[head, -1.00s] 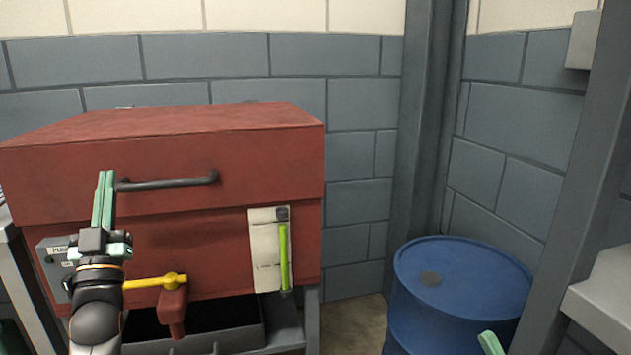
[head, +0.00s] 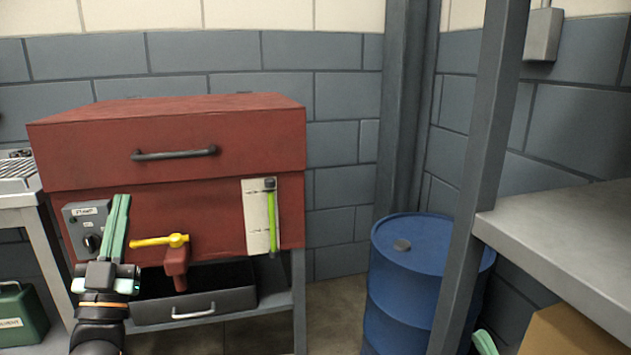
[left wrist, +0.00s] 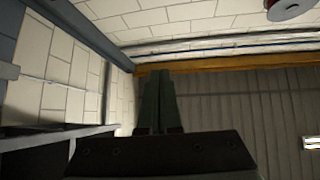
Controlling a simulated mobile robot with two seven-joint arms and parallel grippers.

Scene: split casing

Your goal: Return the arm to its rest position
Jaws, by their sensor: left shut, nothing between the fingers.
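My left gripper (head: 122,197) points upward in the lower left of the head view, its green fingers shut and empty. It appears in front of the red casing (head: 95,165), near the grey control box, and no contact shows. In the left wrist view its fingers (left wrist: 157,85) are together with nothing between them, against the upper walls. Of my right gripper only a green fingertip (head: 485,343) shows at the bottom edge of the head view. Its opening is hidden.
The casing has a handle (head: 175,153), a yellow lever (head: 158,241), a green gauge tube (head: 272,222) and a dark drawer (head: 160,312) below. A blue drum (head: 415,290), a grey post (head: 485,150) and a shelf (head: 570,240) with a cardboard box (head: 570,332) stand right.

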